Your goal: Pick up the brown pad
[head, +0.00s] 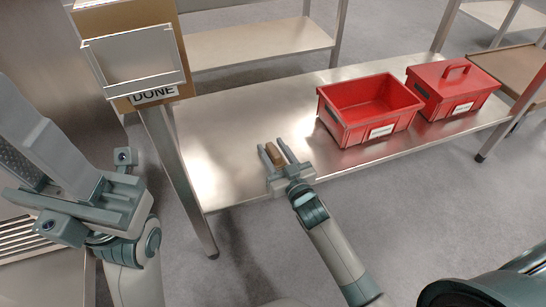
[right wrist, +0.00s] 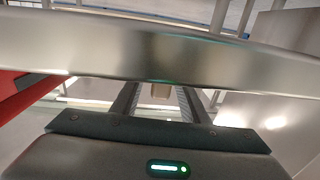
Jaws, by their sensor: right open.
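The brown pad (head: 274,153) is a small brown block near the front edge of the metal table. My right gripper (head: 273,148) is open, with one finger on each side of the pad; I cannot tell whether either finger touches it. In the right wrist view, a small beige-brown patch, likely the pad (right wrist: 160,91), shows between the fingers, partly hidden by a broad grey metal band. My left gripper (head: 92,200) is at the left of the head view, away from the pad; its jaw state is unclear.
The metal table (head: 225,125) holds an open red bin (head: 369,106) and a lidded red box (head: 453,89) at the right. A brown panel marked DONE (head: 153,96) stands at the left. The table surface between panel and bin is mostly clear. Another shelf (head: 255,45) stands behind.

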